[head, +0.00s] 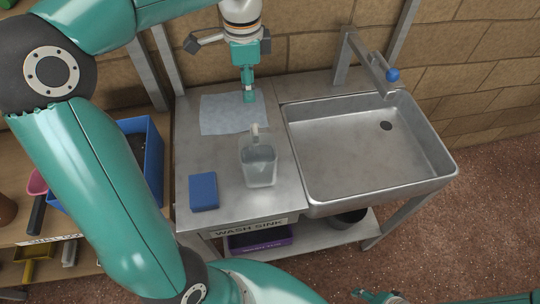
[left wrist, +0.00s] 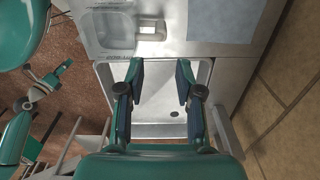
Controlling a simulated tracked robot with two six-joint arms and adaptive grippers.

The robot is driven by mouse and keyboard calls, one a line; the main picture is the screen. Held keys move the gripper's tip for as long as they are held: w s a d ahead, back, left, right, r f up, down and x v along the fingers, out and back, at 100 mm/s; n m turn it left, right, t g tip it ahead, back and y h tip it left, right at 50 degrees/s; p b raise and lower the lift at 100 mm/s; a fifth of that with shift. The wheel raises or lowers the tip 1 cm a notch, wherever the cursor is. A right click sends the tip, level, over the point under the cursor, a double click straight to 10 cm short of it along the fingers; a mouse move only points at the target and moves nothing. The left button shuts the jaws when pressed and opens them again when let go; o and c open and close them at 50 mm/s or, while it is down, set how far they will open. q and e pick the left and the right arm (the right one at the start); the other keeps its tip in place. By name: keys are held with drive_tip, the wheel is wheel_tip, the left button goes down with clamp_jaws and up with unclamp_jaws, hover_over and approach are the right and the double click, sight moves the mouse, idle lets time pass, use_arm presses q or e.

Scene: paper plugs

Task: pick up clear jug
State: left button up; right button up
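The clear jug (head: 258,168) stands upright on the metal counter, its handle (head: 255,133) toward the back wall. In the left wrist view the jug (left wrist: 112,30) is at the upper left, with its handle to the right. My left gripper (head: 249,96) points down above the grey cloth, behind the jug and apart from it. In the left wrist view my left gripper (left wrist: 158,66) has its fingers wide apart with nothing between them. Part of my right gripper (head: 375,296) shows at the bottom edge; its opening is unclear.
A steel sink (head: 350,180) with a blue-knobbed tap (head: 375,65) is right of the jug. A blue sponge (head: 203,191) lies at front left, and a grey cloth (head: 215,115) lies behind. A blue bin (head: 153,150) stands left of the counter. A brick wall is behind.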

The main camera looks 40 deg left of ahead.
sight(254, 124)
use_arm(q)
drive_tip(key=f, duration=0.4)
drive_tip(key=f+b, duration=0.1)
drive_tip(key=f, duration=0.3)
drive_tip(key=w+f, duration=0.1)
drive_tip(key=f, duration=0.3)
drive_tip(key=shift+w+d+f, duration=0.1)
drive_tip(key=shift+d, duration=0.1)
drive_tip(key=shift+s+f, duration=0.25)
drive_tip(key=shift+f, duration=0.85)
wheel_tip(254, 124, down, 4)
drive_tip(key=shift+f, duration=0.1)
use_arm(e)
drive_tip(key=shift+w+f, duration=0.2)
drive_tip(key=shift+f, duration=0.3)
drive_tip(key=shift+w+f, duration=0.15)
drive_tip(key=shift+f, duration=0.35)
use_arm(q)
clamp_jaws()
